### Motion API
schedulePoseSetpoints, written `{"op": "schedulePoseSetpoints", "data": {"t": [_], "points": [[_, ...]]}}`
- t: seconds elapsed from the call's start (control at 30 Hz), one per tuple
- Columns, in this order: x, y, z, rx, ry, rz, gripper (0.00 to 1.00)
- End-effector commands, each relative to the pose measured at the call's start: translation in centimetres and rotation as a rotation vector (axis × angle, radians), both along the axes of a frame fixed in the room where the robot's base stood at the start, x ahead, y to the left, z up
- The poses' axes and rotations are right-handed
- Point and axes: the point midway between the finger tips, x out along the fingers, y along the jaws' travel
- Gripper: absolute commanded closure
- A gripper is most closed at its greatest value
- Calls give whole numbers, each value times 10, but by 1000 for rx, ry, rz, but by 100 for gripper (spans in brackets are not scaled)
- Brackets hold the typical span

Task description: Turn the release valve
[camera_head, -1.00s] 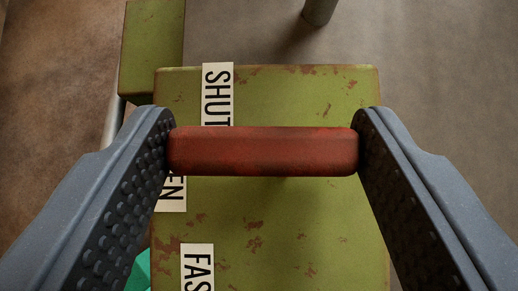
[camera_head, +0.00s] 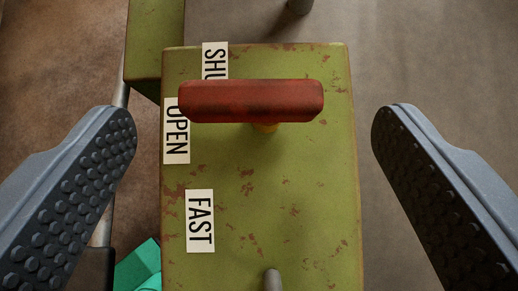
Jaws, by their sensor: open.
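The release valve shows as a red bar handle (camera_head: 250,101) on a short yellowish stem (camera_head: 265,127), above a rusty green box (camera_head: 300,200). The handle lies crosswise in the picture. Its left end is near the top of the OPEN label (camera_head: 176,140), and it covers the lower part of the SHUT label (camera_head: 214,58). A FAST label (camera_head: 199,220) is lower on the box. My gripper (camera_head: 254,130) is open, with one studded finger on each side of the box. Both fingers are clear of the handle.
A second green block (camera_head: 155,40) stands at the upper left. A teal object (camera_head: 140,266) is at the lower left, and a grey rod end (camera_head: 272,280) shows at the bottom of the box. A grey post (camera_head: 299,6) stands at the top. Brown floor (camera_head: 420,60) is open at the right.

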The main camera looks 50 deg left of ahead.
Motion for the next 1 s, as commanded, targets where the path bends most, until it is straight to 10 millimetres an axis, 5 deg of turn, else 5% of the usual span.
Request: {"op": "schedulePoseSetpoints", "data": {"t": [0.6,1.0], "points": [[-35,-45,57,-2,-2,-1,22],[-46,-58,73,-1,1,-1,22]]}}
